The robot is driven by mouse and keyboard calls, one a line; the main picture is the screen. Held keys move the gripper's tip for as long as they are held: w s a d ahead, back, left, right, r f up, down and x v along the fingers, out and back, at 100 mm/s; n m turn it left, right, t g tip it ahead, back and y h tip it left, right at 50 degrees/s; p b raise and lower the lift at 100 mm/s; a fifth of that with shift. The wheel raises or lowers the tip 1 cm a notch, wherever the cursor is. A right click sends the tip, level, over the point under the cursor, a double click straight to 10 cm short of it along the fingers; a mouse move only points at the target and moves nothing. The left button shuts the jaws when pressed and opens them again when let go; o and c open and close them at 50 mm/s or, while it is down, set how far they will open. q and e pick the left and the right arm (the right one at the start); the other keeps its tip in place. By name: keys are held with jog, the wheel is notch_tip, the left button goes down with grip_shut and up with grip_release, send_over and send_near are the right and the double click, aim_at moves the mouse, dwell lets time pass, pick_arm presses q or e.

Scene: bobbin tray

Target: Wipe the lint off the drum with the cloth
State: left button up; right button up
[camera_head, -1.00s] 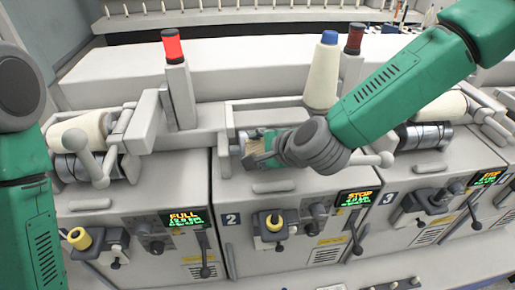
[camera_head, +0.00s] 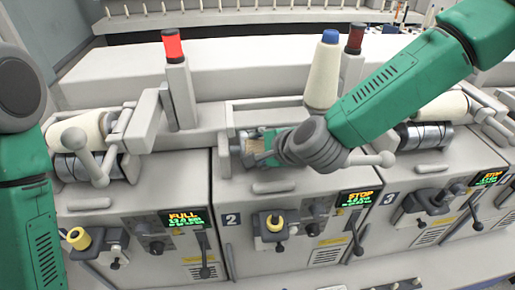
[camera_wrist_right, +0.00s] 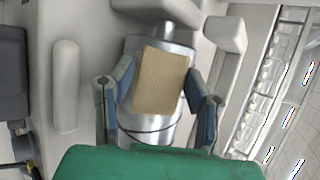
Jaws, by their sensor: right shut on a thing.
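The cloth (camera_wrist_right: 160,80) is a tan, folded pad between the two fingers of my right gripper (camera_wrist_right: 160,98). It also shows in the head view (camera_head: 255,145), partly hidden by the gripper. The drum (camera_wrist_right: 152,132) is a shiny metal cylinder at unit 2, with a dark curved groove. The cloth lies over the drum, and they appear to touch. My right gripper (camera_head: 262,148) is shut on the cloth at unit 2. I cannot make out lint on the drum. My left arm shows at the left edge, but its gripper is out of view.
A cone with a blue top (camera_head: 322,75) stands behind my right forearm. A lit red lamp (camera_head: 173,47) stands at the left. Neighbouring units hold cream packages (camera_head: 80,130) above their drums. A lever with a round knob (camera_head: 386,159) is right of my gripper.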

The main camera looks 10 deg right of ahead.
jog(key=shift+d, duration=3.05)
jog(key=shift+a, duration=2.95)
jog(key=shift+d, duration=0.7)
pick_arm(q)
jog(key=shift+r, duration=0.15)
pick_arm(e)
jog(key=shift+d, duration=2.05)
